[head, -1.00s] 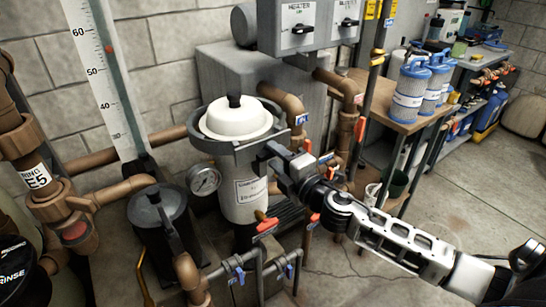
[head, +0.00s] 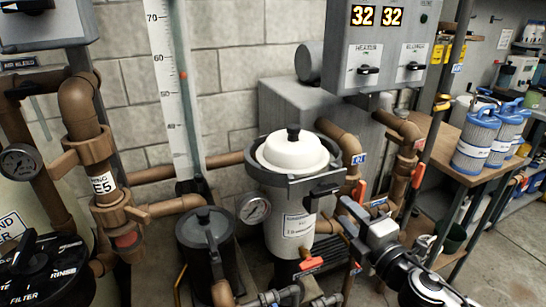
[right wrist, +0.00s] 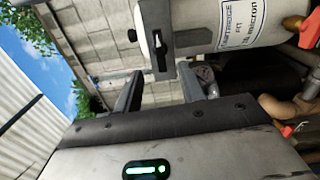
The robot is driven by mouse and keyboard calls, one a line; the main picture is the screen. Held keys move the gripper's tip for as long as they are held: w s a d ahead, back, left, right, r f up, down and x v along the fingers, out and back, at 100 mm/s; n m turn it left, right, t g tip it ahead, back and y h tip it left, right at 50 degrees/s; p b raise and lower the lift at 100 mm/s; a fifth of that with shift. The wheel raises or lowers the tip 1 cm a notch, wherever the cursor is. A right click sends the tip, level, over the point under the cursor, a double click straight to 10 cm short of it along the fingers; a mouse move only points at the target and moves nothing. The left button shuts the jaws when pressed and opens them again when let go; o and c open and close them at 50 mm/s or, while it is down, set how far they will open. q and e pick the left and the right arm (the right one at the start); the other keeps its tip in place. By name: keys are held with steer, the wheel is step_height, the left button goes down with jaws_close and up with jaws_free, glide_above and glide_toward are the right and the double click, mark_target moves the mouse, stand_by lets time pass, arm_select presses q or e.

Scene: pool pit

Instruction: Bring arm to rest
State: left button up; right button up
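My right gripper (head: 346,212) is just right of and below the rim of the white filter canister (head: 290,225), apart from it. In the right wrist view, its two dark fingers (right wrist: 160,88) stand apart with nothing between them. The canister is upright, with a white domed lid (head: 292,153) and black knob seated in its grey collar. A dark clamp (head: 325,188) sticks out from the collar on the right. In the right wrist view, the canister (right wrist: 255,22) is at the top right. My left gripper is not in view.
Brown pipes with orange-handled valves (head: 417,176) stand close to the right of my gripper. A pressure gauge (head: 253,209) and a dark lidded pot (head: 207,240) are left of the canister. A wooden bench (head: 453,150) carries blue-and-white filter cartridges (head: 475,142). Open floor lies at the far right.

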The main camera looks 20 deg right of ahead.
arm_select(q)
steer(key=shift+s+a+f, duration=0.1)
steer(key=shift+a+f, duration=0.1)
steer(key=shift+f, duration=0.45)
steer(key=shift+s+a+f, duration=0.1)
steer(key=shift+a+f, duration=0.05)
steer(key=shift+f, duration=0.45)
arm_select(e)
steer(key=s+a+f+m+g, duration=0.2)
steer(key=s+a+f+m, duration=0.3)
steer(key=f, duration=0.2)
steer(key=s+a+f+m+g, duration=0.3)
steer(key=s+a+f+m, duration=0.1)
steer(key=f, duration=0.4)
steer(key=s+a+f+m+g+y, duration=0.1)
steer(key=s+a+f+m+g, duration=0.2)
steer(key=s+a+f+m, duration=0.2)
step_height(320, 180, down, 3)
steer(key=s+m, duration=0.2)
steer(key=m, duration=0.1)
steer(key=shift+a, duration=0.35)
